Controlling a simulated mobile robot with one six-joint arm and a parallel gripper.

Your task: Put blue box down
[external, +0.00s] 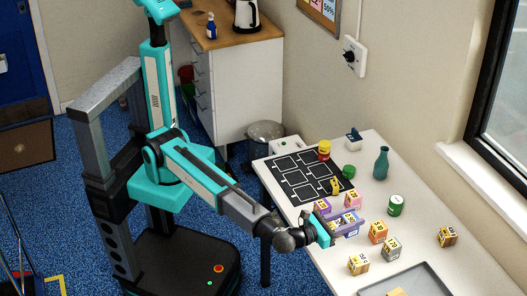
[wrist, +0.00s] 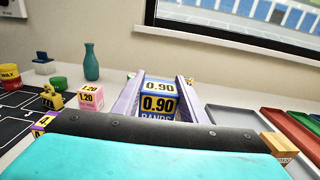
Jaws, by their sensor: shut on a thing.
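My gripper (external: 346,221) is over the white table, its two pale purple fingers reaching forward on either side of a blue box. In the external view the box is mostly hidden by the fingers. I cannot tell whether its underside touches the table.
A pink box (external: 352,200) and a purple box (external: 322,206) stand close to the gripper. An orange box (external: 377,232), a grey box (external: 391,249) and a green can (external: 396,205) are nearby. A black marked mat (external: 283,187) lies behind; a grey tray (external: 432,287) is at the front.

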